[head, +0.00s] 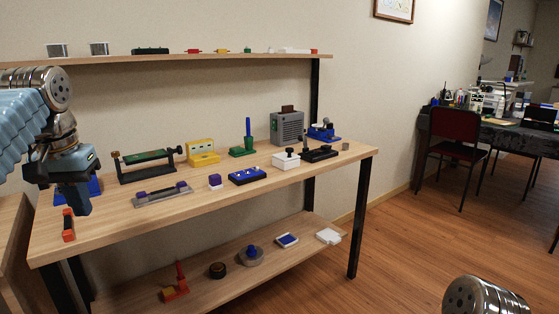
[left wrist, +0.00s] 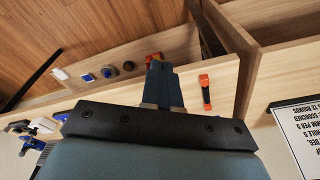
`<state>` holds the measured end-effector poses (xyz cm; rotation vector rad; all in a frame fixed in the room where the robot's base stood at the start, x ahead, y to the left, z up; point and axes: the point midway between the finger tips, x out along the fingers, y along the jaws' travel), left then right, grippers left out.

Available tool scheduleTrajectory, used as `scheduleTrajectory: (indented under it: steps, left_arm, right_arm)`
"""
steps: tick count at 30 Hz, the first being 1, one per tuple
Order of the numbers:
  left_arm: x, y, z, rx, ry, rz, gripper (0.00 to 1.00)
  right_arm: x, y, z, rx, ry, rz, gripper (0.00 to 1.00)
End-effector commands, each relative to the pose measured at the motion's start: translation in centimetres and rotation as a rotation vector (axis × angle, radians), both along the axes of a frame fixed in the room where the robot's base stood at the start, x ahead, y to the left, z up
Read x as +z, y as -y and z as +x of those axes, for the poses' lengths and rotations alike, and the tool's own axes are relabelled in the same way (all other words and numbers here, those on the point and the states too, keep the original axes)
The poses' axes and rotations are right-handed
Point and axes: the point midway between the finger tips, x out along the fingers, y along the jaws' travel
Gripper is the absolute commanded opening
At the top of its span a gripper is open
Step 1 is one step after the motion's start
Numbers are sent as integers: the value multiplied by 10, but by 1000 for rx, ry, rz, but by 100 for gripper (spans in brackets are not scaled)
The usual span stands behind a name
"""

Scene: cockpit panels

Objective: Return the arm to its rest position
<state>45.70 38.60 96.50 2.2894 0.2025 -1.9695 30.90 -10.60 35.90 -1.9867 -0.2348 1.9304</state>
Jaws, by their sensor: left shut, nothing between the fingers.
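My left gripper (head: 75,200) is at the left of the head view, pointing down above the left end of the wooden workbench (head: 110,232). It is shut and empty. In the left wrist view, its closed fingers (left wrist: 160,78) point away over the bench edge and lower shelf. An orange-and-black object (head: 69,225) lies on the bench just below and left of the gripper in the head view. It also shows right of the fingers in the left wrist view (left wrist: 205,92). Only a rounded metal part of my right arm shows at the lower right; its gripper is out of view.
The bench holds a green-topped fixture (head: 148,165), a yellow block (head: 202,152), a grey box (head: 287,127) and several small devices. An upper shelf (head: 180,59) runs behind. A lower shelf (head: 225,275) holds small items. Open floor and a chair (head: 452,137) lie right.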

Motion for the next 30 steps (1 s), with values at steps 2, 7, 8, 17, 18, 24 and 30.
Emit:
scheduleTrajectory:
  steps: [2, 7, 8, 17, 18, 24, 30]
  left_arm:
    - [-6, 2, 5, -7, -2, 0, 0]
    - [-24, 8, 21, -31, -2, -4, 0]
    - [-28, 9, 24, -35, -2, -5, 0]
    - [-83, 29, 64, -96, -2, -24, 0]
    - [-95, 33, 71, -107, -2, -28, 0]
    - [-173, 65, 104, -174, -6, -70, 0]
    - [-304, 126, 121, -242, -12, -166, 0]
  right_arm:
    - [0, 0, 0, -1, 0, 0, 0]
    - [0, 0, 0, 1, 0, 0, 0]
    - [0, 0, 0, 0, 0, 0, 0]
    - [0, 0, 0, 0, 0, 0, 0]
    - [0, 0, 0, 0, 0, 0, 0]
    - [0, 0, 0, 0, 0, 0, 0]
    - [0, 0, 0, 0, 0, 0, 0]
